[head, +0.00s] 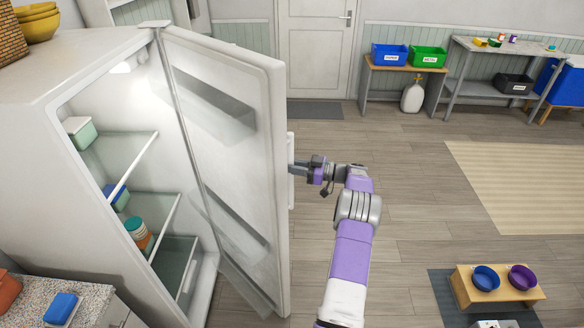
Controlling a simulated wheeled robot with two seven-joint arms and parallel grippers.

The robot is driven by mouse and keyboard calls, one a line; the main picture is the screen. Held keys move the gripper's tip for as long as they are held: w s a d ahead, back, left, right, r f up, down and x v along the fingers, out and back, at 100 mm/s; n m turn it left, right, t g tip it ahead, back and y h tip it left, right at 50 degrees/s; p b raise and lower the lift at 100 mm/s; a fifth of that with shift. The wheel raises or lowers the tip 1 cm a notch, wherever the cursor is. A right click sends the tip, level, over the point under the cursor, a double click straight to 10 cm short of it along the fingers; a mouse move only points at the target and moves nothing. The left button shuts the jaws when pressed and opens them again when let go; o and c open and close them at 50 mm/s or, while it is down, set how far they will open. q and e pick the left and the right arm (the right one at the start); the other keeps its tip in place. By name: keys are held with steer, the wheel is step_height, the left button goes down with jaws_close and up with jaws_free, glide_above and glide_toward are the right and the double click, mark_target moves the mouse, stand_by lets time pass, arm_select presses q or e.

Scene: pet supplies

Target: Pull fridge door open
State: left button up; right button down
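The white fridge (75,150) stands at the left. Its door (228,150) is swung wide open, with the inside and the shelves showing. The pale vertical door handle (290,195) is on the door's outer face, near its free edge. My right gripper (297,168) is at the middle of the handle and appears shut on it; the fingertips are small and partly hidden. My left gripper is out of view.
Inside the fridge are a green-and-white box (80,132), a blue box (116,196) and a jar (136,229). A granite-look counter (95,305) is at lower left. A wooden bowl stand (500,298) is at lower right. Floor (420,215) right of my arm is clear.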

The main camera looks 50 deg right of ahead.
steer(key=shift+w+a+r, duration=0.2)
steer(key=shift+w+r, duration=0.1)
steer(key=shift+w, duration=0.05)
steer(key=c, duration=1.3)
jaws_free()
steer(key=shift+o, duration=1.4)
steer(key=shift+w+f, duration=0.2)
steer(key=shift+w, duration=0.25)
steer(key=v, duration=0.8)
steer(key=shift+b, duration=0.35)
steer(key=shift+c, duration=0.3)
